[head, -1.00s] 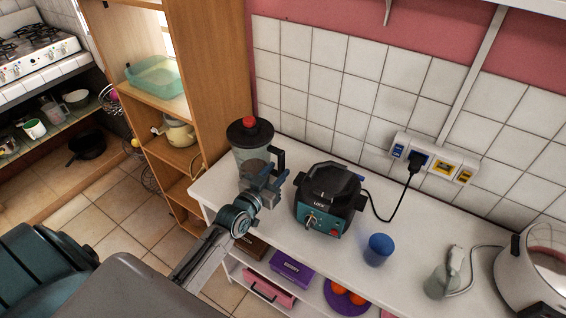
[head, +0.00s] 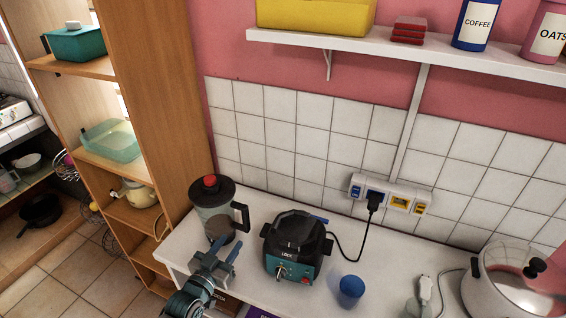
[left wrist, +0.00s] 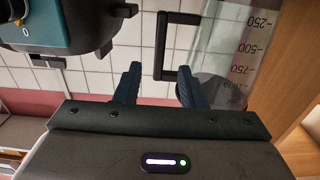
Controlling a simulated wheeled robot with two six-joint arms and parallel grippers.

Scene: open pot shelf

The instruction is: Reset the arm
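My left gripper (head: 224,256) comes in from the lower left, at the front of the white counter. It is just in front of the clear blender jug (head: 212,222), which stands upright with a dark lid, red cap and black handle. In the left wrist view its two blue fingers (left wrist: 160,88) are spread apart. The jug's black handle (left wrist: 161,45) shows beyond them, with nothing clearly gripped. The jug's measuring marks (left wrist: 258,50) also show there. My right gripper is not in view.
A teal-and-black appliance (head: 297,247) stands right of the jug, plugged into a wall socket strip (head: 390,193). A blue cup (head: 350,290) and a large pot (head: 510,283) stand further right. A wooden shelf unit (head: 165,90) rises at left. A wall shelf (head: 400,45) hangs above the counter.

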